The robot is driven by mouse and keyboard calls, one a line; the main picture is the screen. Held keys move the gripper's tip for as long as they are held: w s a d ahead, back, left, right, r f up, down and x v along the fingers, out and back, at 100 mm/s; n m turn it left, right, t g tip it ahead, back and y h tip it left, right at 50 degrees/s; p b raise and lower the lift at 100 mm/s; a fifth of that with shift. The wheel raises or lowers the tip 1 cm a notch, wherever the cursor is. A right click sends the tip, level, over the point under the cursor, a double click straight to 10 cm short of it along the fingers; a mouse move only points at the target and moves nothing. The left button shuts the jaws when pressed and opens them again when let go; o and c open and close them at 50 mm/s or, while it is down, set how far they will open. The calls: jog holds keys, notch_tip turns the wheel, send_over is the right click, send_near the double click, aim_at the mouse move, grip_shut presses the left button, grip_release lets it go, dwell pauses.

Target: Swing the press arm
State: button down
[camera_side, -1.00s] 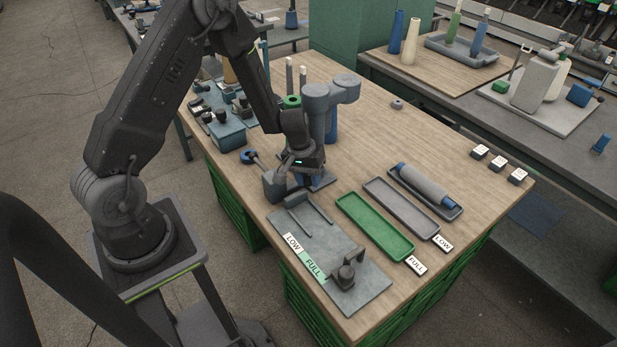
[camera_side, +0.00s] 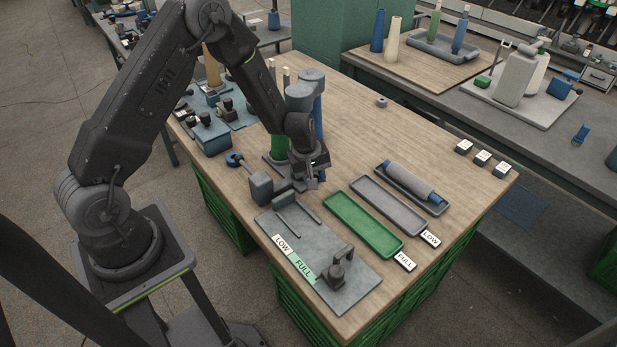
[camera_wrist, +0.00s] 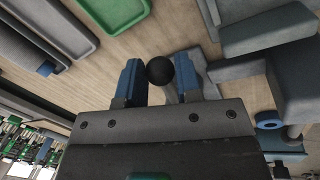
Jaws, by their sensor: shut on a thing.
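In the wrist view, the blue fingers of my gripper (camera_wrist: 163,82) stand on either side of a round black knob (camera_wrist: 160,70). I take it to be the handle of the press arm; a grey stem (camera_wrist: 171,97) shows below it. My gripper is shut on this handle. In the side view, my gripper (camera_side: 312,178) is low over the table, beside a grey block (camera_side: 261,187) and behind the grey plate (camera_side: 320,250). The knob is hidden there, and the rest of the press arm cannot be made out clearly.
A green tray (camera_side: 362,225), a grey tray (camera_side: 397,211) and a tray with a grey roll (camera_side: 412,183) lie to the right. A dark fixture (camera_side: 337,270) stands on the plate's front end.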

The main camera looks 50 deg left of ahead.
jog(key=shift+w+n, duration=0.3)
jog(key=shift+n, duration=0.1)
jog(key=c, duration=0.8)
grip_release()
notch_tip(320, 180, up, 14)
jog(key=s, duration=0.2)
jog(key=shift+s+a+f, duration=0.2)
jog(key=shift+s+a, duration=0.05)
jog(key=shift+a, duration=0.1)
jog(key=shift+c, duration=0.5)
